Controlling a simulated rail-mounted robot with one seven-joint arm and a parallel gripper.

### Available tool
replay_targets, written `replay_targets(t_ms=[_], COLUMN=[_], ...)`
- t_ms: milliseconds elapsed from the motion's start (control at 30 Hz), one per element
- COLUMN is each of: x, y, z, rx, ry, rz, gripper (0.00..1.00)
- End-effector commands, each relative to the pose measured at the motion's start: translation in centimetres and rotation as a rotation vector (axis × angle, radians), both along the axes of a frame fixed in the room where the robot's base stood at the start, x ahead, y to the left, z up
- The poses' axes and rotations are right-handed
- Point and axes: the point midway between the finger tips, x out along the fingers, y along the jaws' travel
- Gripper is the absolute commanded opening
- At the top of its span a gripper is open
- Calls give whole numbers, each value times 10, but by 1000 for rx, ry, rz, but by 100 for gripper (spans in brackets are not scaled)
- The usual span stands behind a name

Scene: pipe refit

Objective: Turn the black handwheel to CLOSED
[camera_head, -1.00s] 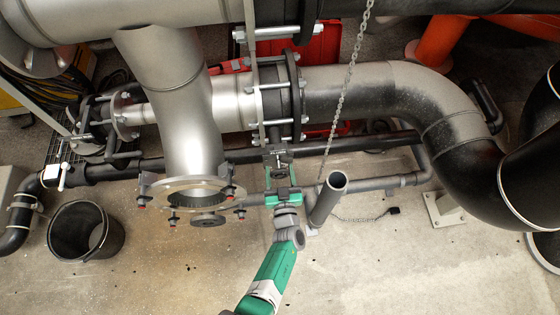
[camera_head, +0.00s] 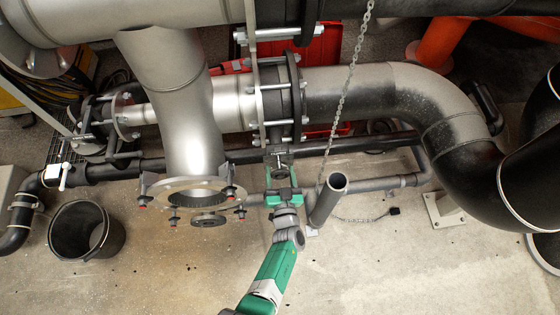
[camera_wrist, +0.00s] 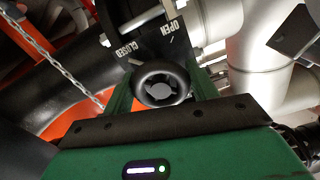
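The black handwheel (camera_wrist: 161,88) is a small dark ring with spokes in the middle of the wrist view. Behind it is a dark plate (camera_wrist: 150,44) with white OPEN and CLOSED labels. CLOSED is to the upper left of the wheel, OPEN above it. I cannot make out a pointer on the wheel. My green gripper (camera_wrist: 161,92) has one finger on each side of the wheel, spread apart; whether they touch its rim is unclear. In the head view my gripper (camera_head: 282,178) is below the flanged pipe joint, and the wheel is too small there to read.
A hanging chain (camera_head: 346,95) and an upright open grey pipe (camera_head: 325,200) are close to the right of my gripper. A flanged pipe end (camera_head: 192,190) is to its left. A black bucket (camera_head: 84,230) stands farther left. The concrete floor at lower right is open.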

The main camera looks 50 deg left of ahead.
Motion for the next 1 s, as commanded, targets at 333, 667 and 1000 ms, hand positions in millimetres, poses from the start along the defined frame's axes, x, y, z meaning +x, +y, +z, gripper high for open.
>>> replay_targets(t_ms=[333,667,1000], x=[0,-33,-46], y=[-1,-47,-64], z=[0,4,0], rx=[-1,0,-1], ry=[0,3,0], rz=[0,-5,0], gripper=[77,77,77])
